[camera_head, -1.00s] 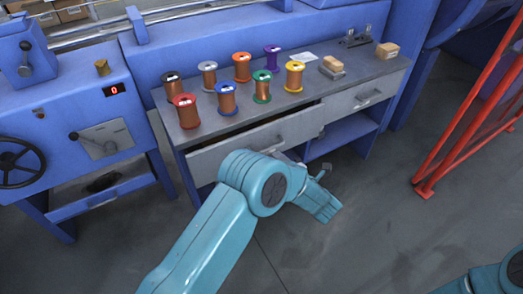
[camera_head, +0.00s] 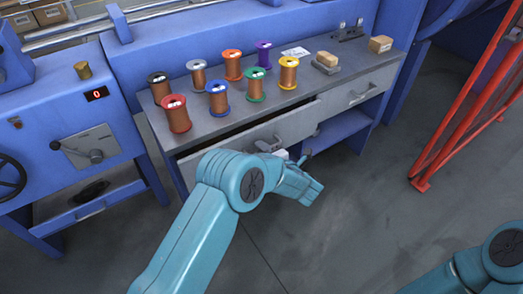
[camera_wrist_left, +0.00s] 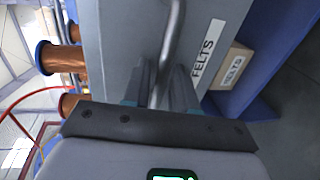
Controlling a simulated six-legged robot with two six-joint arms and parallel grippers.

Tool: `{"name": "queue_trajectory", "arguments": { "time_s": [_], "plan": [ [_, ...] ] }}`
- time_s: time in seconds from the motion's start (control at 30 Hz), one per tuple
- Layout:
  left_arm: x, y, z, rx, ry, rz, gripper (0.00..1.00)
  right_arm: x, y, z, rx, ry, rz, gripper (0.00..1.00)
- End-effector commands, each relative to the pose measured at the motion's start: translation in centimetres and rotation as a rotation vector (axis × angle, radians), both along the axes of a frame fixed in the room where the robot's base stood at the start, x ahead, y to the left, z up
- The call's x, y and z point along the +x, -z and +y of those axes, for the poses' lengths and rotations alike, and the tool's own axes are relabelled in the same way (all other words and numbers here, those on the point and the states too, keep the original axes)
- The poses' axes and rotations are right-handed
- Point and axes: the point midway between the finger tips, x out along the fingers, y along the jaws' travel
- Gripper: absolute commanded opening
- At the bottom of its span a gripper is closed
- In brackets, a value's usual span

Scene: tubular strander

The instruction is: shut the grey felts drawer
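The grey felts drawer (camera_head: 225,147) is the left drawer under the bench top, and it stands partly pulled out, with a dark gap along its top edge. In the left wrist view its grey front (camera_wrist_left: 125,30) fills the middle, with a FELTS label (camera_wrist_left: 207,55) and a metal bar handle (camera_wrist_left: 172,35). My left gripper (camera_wrist_left: 162,82) is at the handle, its two fingers apart with the bar between them. I cannot tell whether they touch it. In the head view the gripper is partly hidden by my wrist. My right gripper is out of view.
Several wire spools (camera_head: 219,100) stand on the bench top (camera_head: 320,88) above the drawer. A second grey drawer (camera_head: 360,88) to the right is shut. A red frame (camera_head: 470,105) stands at the right. The floor (camera_head: 330,225) in front is clear.

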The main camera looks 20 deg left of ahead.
Motion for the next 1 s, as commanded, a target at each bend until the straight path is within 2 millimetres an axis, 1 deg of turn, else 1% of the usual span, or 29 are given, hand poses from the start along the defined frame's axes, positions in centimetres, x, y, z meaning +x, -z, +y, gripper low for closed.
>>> {"name": "queue_trajectory", "arguments": {
  "time_s": [0.03, 0.07, 0.3, 0.37, 0.5, 0.57, 0.83, 0.87, 0.9, 1.0],
  "plan": [
    [0.0, 0.0, 0.0, 0.000, 0.000, 0.000, 0.10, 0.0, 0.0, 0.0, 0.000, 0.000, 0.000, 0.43],
    [0.0, 0.0, 0.0, 0.000, 0.000, 0.000, 0.00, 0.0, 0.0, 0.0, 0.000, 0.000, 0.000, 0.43],
    [0.3, 0.0, 0.5, -0.001, -0.002, -0.001, 0.00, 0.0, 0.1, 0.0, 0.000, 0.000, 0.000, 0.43],
    [0.7, 0.1, 1.0, -0.002, -0.003, -0.002, 0.00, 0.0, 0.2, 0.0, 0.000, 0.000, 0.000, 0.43],
    [2.1, 0.1, 2.9, -0.002, -0.005, -0.004, 0.00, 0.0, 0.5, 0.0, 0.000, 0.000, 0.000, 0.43],
    [2.6, 0.1, 3.5, 0.000, -0.002, -0.002, 0.00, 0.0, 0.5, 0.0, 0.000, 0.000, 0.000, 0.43],
    [2.8, -0.2, 3.8, 0.001, -0.003, -0.004, 0.00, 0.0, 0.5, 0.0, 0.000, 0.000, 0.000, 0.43],
    [2.8, -0.2, 3.8, 0.001, -0.003, -0.005, 0.24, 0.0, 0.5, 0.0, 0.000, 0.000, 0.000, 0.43],
    [2.8, -0.2, 3.9, 0.000, -0.003, -0.006, 0.29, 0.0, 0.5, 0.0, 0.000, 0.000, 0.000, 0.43],
    [2.8, -0.2, 3.8, 0.000, -0.003, -0.005, 0.29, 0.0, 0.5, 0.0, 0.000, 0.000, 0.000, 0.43]
  ]
}}
